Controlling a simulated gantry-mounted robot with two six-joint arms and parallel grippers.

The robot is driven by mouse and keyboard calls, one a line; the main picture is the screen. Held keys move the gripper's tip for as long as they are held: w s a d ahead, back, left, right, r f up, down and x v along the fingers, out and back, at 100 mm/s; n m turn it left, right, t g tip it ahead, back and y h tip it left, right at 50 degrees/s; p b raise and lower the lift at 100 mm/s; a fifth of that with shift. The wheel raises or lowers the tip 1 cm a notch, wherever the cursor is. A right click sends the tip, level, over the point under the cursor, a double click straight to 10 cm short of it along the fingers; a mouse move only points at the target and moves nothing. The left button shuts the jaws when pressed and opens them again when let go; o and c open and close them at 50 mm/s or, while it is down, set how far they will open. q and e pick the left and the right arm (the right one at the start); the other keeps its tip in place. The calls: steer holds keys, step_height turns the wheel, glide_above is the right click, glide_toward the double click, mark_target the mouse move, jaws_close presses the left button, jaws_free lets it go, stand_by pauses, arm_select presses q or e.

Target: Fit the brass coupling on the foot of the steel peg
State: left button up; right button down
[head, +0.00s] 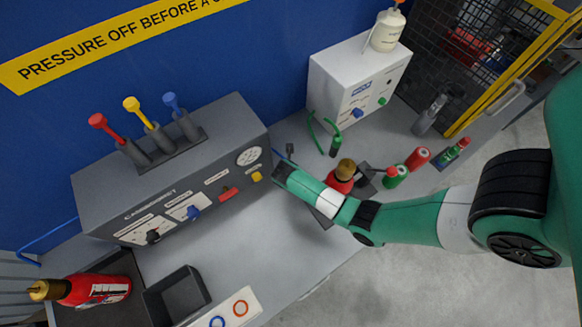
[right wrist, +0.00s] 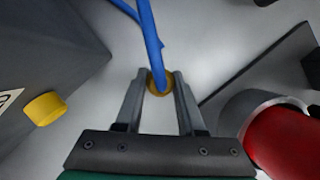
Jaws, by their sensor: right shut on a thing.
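In the right wrist view the brass coupling (right wrist: 152,87) is a small round brass piece between the two fingertips of my right gripper (right wrist: 159,80). The gripper is shut on it. A blue hose (right wrist: 150,35) runs from the coupling to the top of the picture and covers part of it. In the head view my right arm reaches in from the right, and its end is by the right end of the grey console; the fingertips and coupling are not clear there. I cannot make out the steel peg for sure in either view. My left gripper is not in view.
The grey console (head: 190,165) has a yellow knob (right wrist: 45,108) left of the gripper. A red extinguisher (right wrist: 290,142) stands close at the right. A white box (head: 345,75) is behind. A black bin (head: 160,308) is at the front left. The bench middle is clear.

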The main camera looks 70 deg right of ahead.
steer(key=shift+c, duration=2.2)
jaws_free()
steer(key=p+v, duration=0.3)
steer(key=v, duration=0.8)
steer(key=shift+r+p, duration=0.3)
steer(key=shift+p, duration=0.1)
